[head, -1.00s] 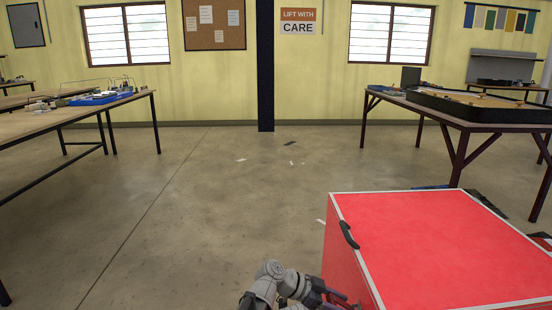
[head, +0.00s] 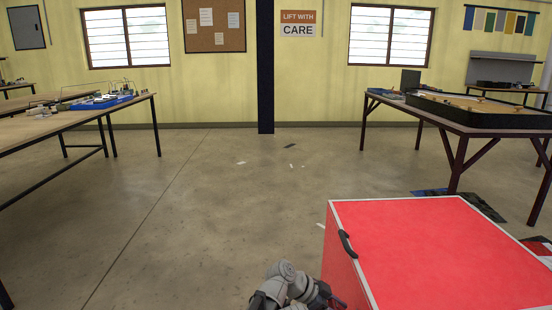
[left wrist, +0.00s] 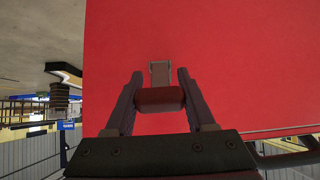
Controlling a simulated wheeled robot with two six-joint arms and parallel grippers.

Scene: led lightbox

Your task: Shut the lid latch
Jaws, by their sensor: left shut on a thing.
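A red box (head: 435,245) with pale edging stands at the lower right of the head view, its lid lying flat on top. A black curved handle (head: 347,244) is on its left top edge. In the left wrist view the red box side (left wrist: 235,60) fills much of the picture. A small latch (left wrist: 160,98), with a dark red flap and a grey-brown plate above it, sits on that side. My left gripper (left wrist: 160,88) has its fingers on either side of the flap and is shut on it. In the head view my left arm reaches to the box's left side; its fingertips are hidden.
Work tables stand at the left (head: 60,122) and right (head: 480,125), with parts and trays on them. A dark post (head: 265,70) stands at the back wall. The floor between the tables is mostly clear, with a few small scraps. A dark mat lies behind the box.

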